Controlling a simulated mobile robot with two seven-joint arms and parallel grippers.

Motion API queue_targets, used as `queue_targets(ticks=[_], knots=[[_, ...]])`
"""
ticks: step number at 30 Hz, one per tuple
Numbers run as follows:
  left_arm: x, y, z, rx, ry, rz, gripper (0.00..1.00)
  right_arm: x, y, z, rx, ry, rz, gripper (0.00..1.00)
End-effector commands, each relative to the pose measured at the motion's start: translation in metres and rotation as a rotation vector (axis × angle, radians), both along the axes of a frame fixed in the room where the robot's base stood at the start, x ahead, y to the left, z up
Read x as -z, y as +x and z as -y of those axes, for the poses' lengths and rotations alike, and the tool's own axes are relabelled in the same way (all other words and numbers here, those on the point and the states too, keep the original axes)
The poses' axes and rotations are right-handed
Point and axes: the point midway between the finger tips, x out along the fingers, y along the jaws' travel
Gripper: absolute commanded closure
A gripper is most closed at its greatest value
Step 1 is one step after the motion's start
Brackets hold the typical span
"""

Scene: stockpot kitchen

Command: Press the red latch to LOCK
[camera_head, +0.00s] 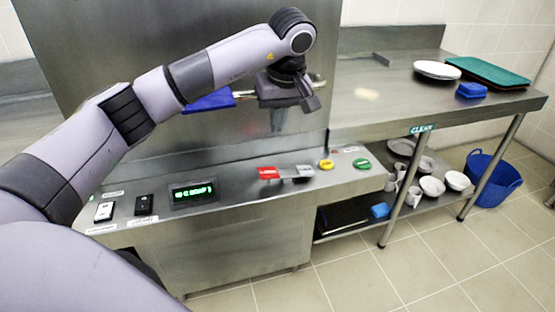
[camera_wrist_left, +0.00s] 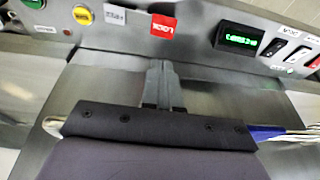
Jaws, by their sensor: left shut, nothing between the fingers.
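The red latch (camera_head: 268,173) is on the front panel of the steel machine, with a grey plate (camera_head: 304,171) to its right. In the left wrist view the red latch (camera_wrist_left: 162,25) reads LOCK, upside down, with the grey plate (camera_wrist_left: 116,15) beside it. My left gripper (camera_head: 310,104) is above the panel, up and right of the latch in the head view, and apart from it. Its fingers (camera_wrist_left: 160,72) are together and empty, pointing toward the panel just short of the latch in the wrist view. My right gripper is not in view.
A yellow button (camera_head: 326,164) and a green button (camera_head: 361,163) are right of the latch. A green display (camera_head: 193,191) and two rocker switches (camera_head: 144,205) are left. A blue-handled thing (camera_head: 210,102) is behind my arm. A side table (camera_head: 400,104) holds plates.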

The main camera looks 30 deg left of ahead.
Motion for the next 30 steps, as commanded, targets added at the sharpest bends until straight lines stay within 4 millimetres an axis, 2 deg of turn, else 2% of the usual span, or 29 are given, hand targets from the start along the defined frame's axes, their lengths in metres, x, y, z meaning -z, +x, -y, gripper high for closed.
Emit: queue_targets(ticks=[3,11,16,20,30], knots=[[-0.005,0.0,-0.006,-0.005,0.022,0.0,1.0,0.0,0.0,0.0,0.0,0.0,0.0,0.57],[-0.004,0.0,-0.006,-0.005,0.021,0.0,1.0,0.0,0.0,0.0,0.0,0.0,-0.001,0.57],[0.004,0.001,-0.007,-0.005,0.019,-0.001,1.0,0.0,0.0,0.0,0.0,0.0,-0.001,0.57],[0.024,0.003,-0.013,-0.007,0.019,-0.003,1.0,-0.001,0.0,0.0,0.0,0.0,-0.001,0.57],[0.093,0.013,-0.031,-0.007,0.018,-0.004,1.0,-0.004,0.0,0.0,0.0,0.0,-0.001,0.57]])
